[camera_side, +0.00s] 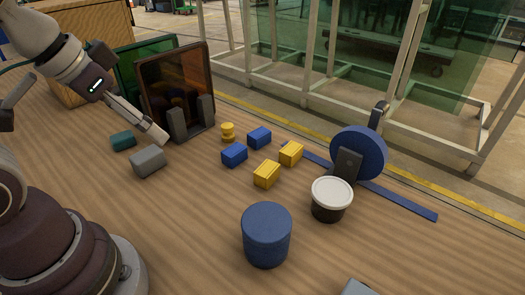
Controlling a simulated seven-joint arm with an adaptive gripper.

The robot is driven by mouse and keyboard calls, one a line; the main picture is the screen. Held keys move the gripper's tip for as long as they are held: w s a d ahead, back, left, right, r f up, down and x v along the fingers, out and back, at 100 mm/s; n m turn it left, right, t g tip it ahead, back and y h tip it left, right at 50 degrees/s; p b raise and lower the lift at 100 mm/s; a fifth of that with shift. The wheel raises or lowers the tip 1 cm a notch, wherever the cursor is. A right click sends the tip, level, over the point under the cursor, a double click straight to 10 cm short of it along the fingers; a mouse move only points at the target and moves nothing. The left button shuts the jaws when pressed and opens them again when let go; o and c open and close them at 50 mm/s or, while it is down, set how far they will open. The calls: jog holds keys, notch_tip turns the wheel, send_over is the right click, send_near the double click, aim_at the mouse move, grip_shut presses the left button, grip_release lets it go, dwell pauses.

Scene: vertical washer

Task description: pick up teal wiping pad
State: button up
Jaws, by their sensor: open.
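The teal wiping pad (123,140) is a small dark teal block lying on the wooden table at the left in the side view. It stands just behind and left of a grey block (148,161). My gripper (153,129) is open and empty, reaching down from the upper left. In the picture its fingers are to the right of the pad and above the grey block, apart from the pad. The exact height of the fingertips above the table cannot be told from this one view.
Framed amber and green panels (175,85) stand upright close behind my gripper. Blue blocks (234,154), yellow blocks (266,174) and a yellow knob (228,132) lie mid-table. A blue cylinder (266,235), a white-lidded jar (331,199) and a blue disc (358,153) stand to the right.

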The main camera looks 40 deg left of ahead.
jog(key=o, duration=0.4)
